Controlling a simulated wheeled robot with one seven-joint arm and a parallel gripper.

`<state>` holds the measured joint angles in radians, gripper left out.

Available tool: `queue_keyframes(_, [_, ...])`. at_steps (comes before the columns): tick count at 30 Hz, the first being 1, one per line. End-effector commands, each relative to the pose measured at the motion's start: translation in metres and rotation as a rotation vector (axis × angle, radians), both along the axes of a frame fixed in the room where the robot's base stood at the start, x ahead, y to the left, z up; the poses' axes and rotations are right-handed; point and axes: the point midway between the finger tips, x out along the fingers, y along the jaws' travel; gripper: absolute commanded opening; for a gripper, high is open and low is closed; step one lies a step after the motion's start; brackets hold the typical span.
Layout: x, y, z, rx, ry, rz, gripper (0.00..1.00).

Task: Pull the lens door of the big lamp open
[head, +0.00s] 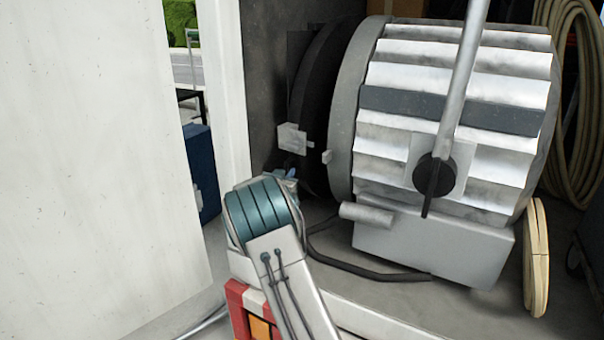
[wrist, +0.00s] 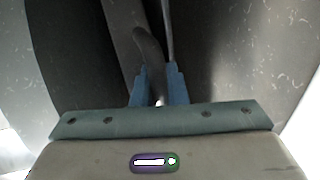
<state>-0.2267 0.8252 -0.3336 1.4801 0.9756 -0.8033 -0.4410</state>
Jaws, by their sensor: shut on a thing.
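The big lamp (head: 455,100) is a silver ribbed drum lying on its side, with a grey front ring facing left. Its dark round lens door (head: 318,95) is at the drum's left end, seen nearly edge-on. A pale tab (head: 291,136) shows at the door's lower left. My gripper (head: 291,165) is at the door's lower edge, partly hidden behind my own wrist. In the wrist view, its blue fingers (wrist: 158,88) are shut on a curved dark handle piece (wrist: 148,50) by the door's edge. How wide the door stands from the ring is hard to tell.
A large white panel (head: 90,140) fills the left, with a white post (head: 222,90) beside it. A black cable (head: 370,270) lies on the floor under the lamp. Coiled hose (head: 585,120) hangs at the right. A grey support pole (head: 463,80) crosses the lamp.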

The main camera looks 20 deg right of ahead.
Motion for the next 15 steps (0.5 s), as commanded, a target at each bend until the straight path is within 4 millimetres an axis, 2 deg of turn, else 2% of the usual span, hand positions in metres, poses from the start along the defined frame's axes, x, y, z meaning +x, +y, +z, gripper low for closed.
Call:
queue_keyframes(8, [0.001,0.007,0.002,-0.003,-0.003,0.005,0.0])
queue_keyframes(9, [0.002,0.007,0.002,-0.003,-0.003,0.006,0.15])
queue_keyframes(11, [0.002,0.008,0.002,-0.003,-0.003,0.007,0.32])
queue_keyframes(15, [0.002,0.013,0.001,-0.002,-0.002,0.013,0.34])
